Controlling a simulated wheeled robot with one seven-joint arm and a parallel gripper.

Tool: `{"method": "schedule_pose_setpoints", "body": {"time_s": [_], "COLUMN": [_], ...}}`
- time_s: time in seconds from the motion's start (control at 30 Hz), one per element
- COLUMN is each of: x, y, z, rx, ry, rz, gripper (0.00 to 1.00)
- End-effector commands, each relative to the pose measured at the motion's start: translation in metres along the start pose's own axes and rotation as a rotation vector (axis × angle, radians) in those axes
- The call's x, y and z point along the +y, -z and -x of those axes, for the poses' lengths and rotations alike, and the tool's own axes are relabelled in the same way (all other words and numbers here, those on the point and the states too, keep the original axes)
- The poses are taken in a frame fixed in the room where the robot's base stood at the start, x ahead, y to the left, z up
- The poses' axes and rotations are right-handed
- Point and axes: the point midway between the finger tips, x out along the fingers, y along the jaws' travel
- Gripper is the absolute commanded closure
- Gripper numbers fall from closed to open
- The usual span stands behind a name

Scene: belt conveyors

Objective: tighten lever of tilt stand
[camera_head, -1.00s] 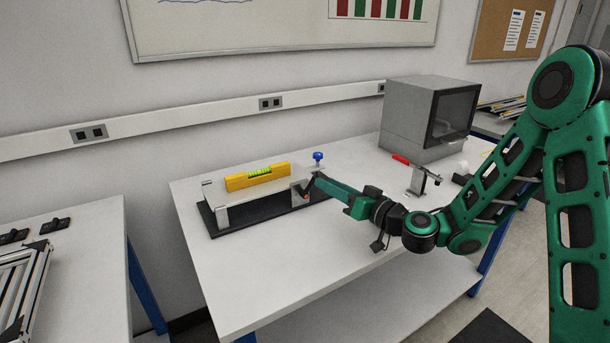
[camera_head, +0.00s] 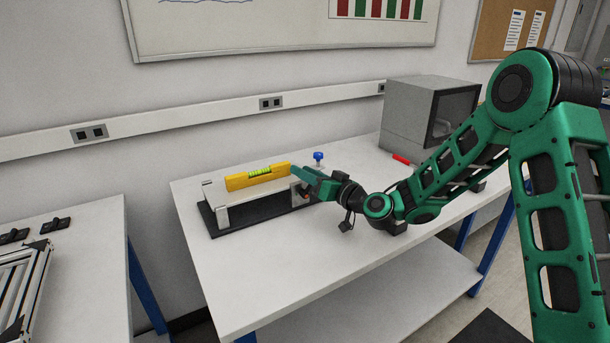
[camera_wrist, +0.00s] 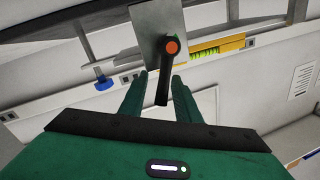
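The tilt stand (camera_head: 245,212) sits on the white table, with a black base and a grey top plate. A yellow level (camera_head: 257,176) with a green vial lies along its top. In the wrist view the stand's black lever (camera_wrist: 163,84) with an orange hub points toward my gripper from a grey end plate (camera_wrist: 150,25). My gripper (camera_wrist: 157,76) is open, with one green finger on each side of the lever's free end. I cannot tell whether either finger touches it.
A blue knob (camera_head: 318,156) stands behind my gripper at the stand's right end. A grey box-shaped machine (camera_head: 410,112) with a dark window is at the table's back right. A red-handled tool (camera_head: 401,159) is partly behind my arm. The table's front is clear.

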Motion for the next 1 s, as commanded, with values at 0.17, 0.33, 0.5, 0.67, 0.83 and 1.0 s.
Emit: {"method": "schedule_pose_setpoints", "body": {"time_s": [0.17, 0.33, 0.5, 0.67, 0.83, 1.0], "x": [0.0, 0.001, 0.01, 0.016, 0.016, 0.017], "y": [0.0, 0.0, -0.001, -0.002, -0.002, -0.002], "z": [0.0, 0.001, 0.002, 0.003, 0.003, 0.004], "rx": [0.0, 0.001, 0.025, 0.047, 0.051, 0.05], "ry": [0.0, 0.0, 0.007, 0.016, 0.019, 0.018], "rz": [0.0, -0.006, -0.132, -0.245, -0.267, -0.265], "gripper": [1.0, 1.0, 1.0, 1.0, 1.0, 1.0]}}
